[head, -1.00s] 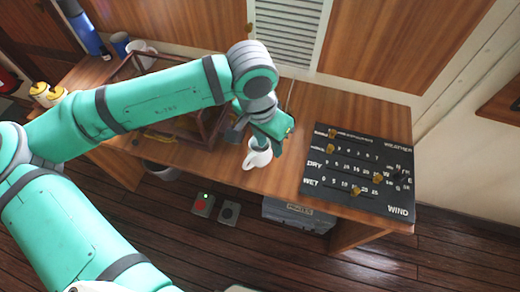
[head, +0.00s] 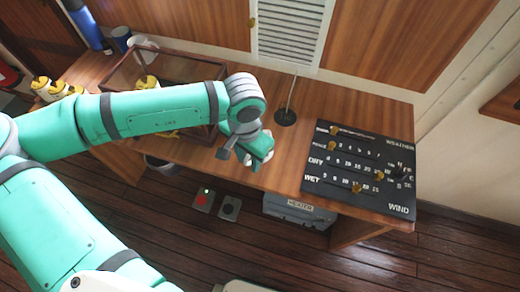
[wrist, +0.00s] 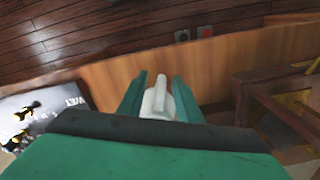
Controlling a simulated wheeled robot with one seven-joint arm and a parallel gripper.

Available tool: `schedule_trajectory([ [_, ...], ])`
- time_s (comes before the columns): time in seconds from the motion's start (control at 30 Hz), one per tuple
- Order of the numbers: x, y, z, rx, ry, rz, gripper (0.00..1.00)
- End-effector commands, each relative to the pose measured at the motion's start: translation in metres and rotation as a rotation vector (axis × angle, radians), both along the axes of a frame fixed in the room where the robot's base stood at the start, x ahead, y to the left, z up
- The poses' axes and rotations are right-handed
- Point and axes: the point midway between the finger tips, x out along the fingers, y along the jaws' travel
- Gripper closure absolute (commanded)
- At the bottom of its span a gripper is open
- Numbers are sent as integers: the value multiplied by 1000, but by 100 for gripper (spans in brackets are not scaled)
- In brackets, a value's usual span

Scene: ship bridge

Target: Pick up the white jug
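The white jug (head: 257,163) is near the front edge of the wooden desk, mostly hidden under my gripper (head: 254,158) in the head view. In the wrist view the jug (wrist: 158,103) lies between the two green fingers of my gripper (wrist: 160,82), with its handle side toward the desk's front edge. The fingers straddle it closely. I cannot tell whether they press on it. Its base is hidden, so I cannot tell whether it touches the desk.
A black WEATHER/WIND panel (head: 358,168) with yellow knobs is to the right. A glass-sided, wood-framed case (head: 165,68) is to the left. A black round base with a thin rod (head: 286,117) stands behind my gripper.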

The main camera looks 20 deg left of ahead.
Motion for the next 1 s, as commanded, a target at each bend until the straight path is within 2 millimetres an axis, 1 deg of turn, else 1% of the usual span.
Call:
schedule_trajectory([
  [0.1,-2,1,-16,-1,1,2,68],
  [0.2,-1,2,-24,0,-1,2,68],
  [0.47,-1,1,-27,0,-1,1,68],
  [0.5,-1,1,-27,0,-1,1,73],
  [0.57,-1,1,-27,0,-1,-1,87],
  [0.6,-1,1,-27,0,-1,-1,97],
  [0.63,-1,1,-27,0,-1,-1,100],
  [1.0,0,1,-27,0,-2,-1,100],
])
